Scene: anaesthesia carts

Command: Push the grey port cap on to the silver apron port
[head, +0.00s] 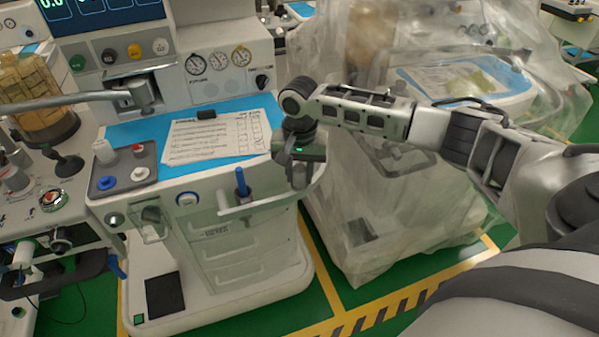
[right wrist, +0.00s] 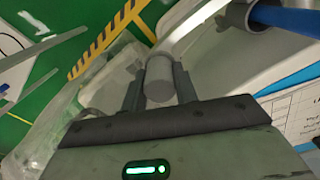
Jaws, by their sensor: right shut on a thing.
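My right gripper (head: 298,178) is at the right end of the cart's front apron, by the pale curved rail. In the right wrist view its two fingers (right wrist: 159,92) are shut on the grey port cap (right wrist: 159,76), a short grey cylinder. The cap cannot be made out clearly in the head view. A round silver-rimmed port (head: 115,220) is on the left of the apron front, well left of the gripper. A blue-ringed port (head: 187,199) is further right on the apron. My left gripper is not in view.
A dark tray (head: 108,187) with blue, white and red-topped caps stands on the cart top. A paper sheet (head: 212,137) lies on the blue mat. A blue rod (head: 242,182) stands in a holder on the apron. A plastic-draped cart (head: 370,215) is on the right.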

